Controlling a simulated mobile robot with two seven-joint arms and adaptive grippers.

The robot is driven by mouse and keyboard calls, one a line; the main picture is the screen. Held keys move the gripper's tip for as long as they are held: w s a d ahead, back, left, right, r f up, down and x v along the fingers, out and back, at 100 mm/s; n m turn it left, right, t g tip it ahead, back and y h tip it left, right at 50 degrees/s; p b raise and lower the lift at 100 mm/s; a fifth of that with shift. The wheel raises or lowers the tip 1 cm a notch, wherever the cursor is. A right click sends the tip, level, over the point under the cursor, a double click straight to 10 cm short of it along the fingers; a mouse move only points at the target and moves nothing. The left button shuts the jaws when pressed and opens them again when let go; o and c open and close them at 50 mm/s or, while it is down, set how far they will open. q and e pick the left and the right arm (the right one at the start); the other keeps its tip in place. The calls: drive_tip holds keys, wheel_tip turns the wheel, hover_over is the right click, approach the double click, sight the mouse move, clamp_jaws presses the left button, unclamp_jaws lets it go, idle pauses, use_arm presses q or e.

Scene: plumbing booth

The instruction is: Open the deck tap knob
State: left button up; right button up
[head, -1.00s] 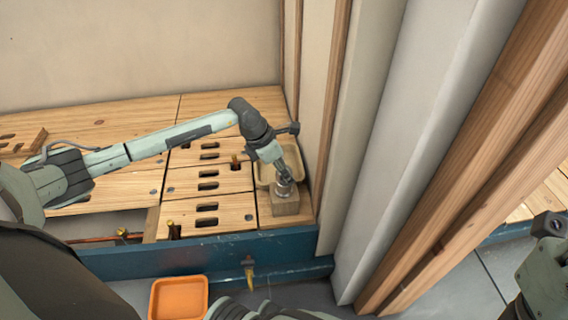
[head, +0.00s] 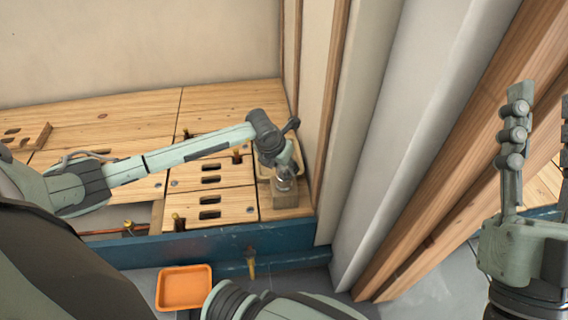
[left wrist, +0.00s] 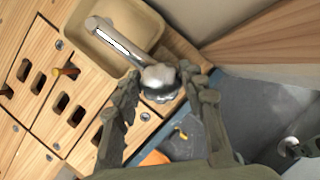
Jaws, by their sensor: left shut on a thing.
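The deck tap stands on a wooden block (head: 288,207) at the right end of the wooden bench. Its knob (head: 284,183) is silvery, and in the left wrist view the rounded metal knob (left wrist: 160,82) and the long pale spout (left wrist: 113,40) show. My left gripper (head: 284,170) is over the tap, and in the left wrist view its two fingers (left wrist: 164,88) lie on either side of the knob, shut on it. The contact is partly hidden in the head view. My right gripper (head: 542,105) points upward at the right edge, its fingers apart and empty.
A tan basin (head: 294,158) lies behind the tap, under the spout. Slotted wooden boards (head: 225,207) cover the bench to the left. An orange tray (head: 184,288) sits below the blue front beam (head: 215,243). A wall edge and timber posts (head: 450,200) stand close on the right.

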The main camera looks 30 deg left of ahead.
idle(0.4)
use_arm(q)
drive_tip(key=o, duration=1.2)
drive_tip(key=shift+c, duration=0.2)
drive_tip(key=v, duration=1.2)
